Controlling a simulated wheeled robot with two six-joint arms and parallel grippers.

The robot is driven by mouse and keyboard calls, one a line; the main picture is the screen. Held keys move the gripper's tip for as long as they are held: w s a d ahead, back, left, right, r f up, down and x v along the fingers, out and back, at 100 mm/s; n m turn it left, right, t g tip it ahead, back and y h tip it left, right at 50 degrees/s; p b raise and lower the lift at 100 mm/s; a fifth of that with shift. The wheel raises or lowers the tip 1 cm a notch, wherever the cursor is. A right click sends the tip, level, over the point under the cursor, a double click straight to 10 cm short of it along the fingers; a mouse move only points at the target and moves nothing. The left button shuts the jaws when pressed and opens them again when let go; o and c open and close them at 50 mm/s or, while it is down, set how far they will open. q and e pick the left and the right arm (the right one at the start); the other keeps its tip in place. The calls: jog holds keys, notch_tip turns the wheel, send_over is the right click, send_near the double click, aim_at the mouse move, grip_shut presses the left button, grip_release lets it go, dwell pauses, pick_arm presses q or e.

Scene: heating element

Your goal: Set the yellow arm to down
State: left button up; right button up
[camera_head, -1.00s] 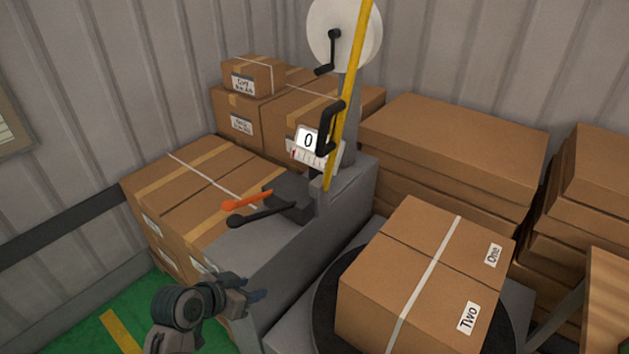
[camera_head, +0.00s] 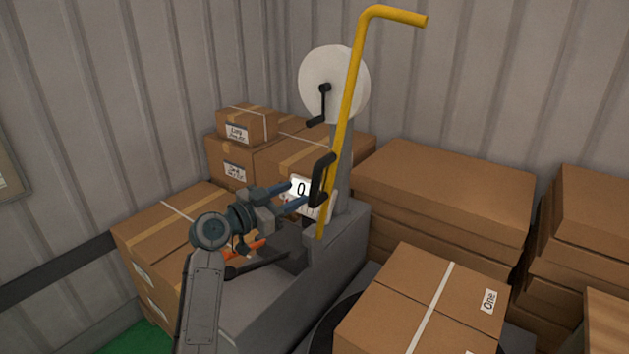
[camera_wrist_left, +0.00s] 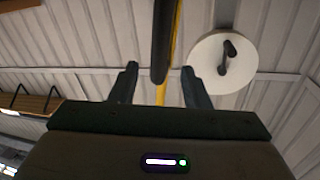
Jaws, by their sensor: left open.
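The yellow arm (camera_head: 346,110) is a tall bar that stands upright, leaning slightly, on the grey machine (camera_head: 345,225). Its top bends to the right. A black handle (camera_head: 321,180) is fixed to its lower part. My left gripper (camera_head: 306,196) is open and empty, just left of the black handle, in front of the dial marked 0 (camera_head: 300,188). In the left wrist view the black handle (camera_wrist_left: 162,40) shows between and beyond the open fingers, with the yellow arm (camera_wrist_left: 176,35) behind it. I cannot tell whether they touch. My right gripper is not in view.
A white reel (camera_head: 342,80) with a black crank is behind the yellow arm. An orange lever and a black lever (camera_head: 258,264) lie below my left gripper. Stacked boxes (camera_head: 440,190) stand behind and right. A labelled box (camera_head: 400,325) sits at the front right.

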aim_at(312, 184)
pick_arm(q)
jog(key=p+x, duration=0.2)
jog(key=x, duration=0.4)
jog(key=shift+w+d+r, duration=0.1)
jog(key=shift+w+d, duration=0.05)
jog(key=shift+d, duration=0.05)
jog(key=shift+w+d, duration=0.5)
jog(key=shift+w, duration=0.05)
jog(key=shift+c, duration=0.4)
grip_shut()
jog(key=shift+f, duration=0.25)
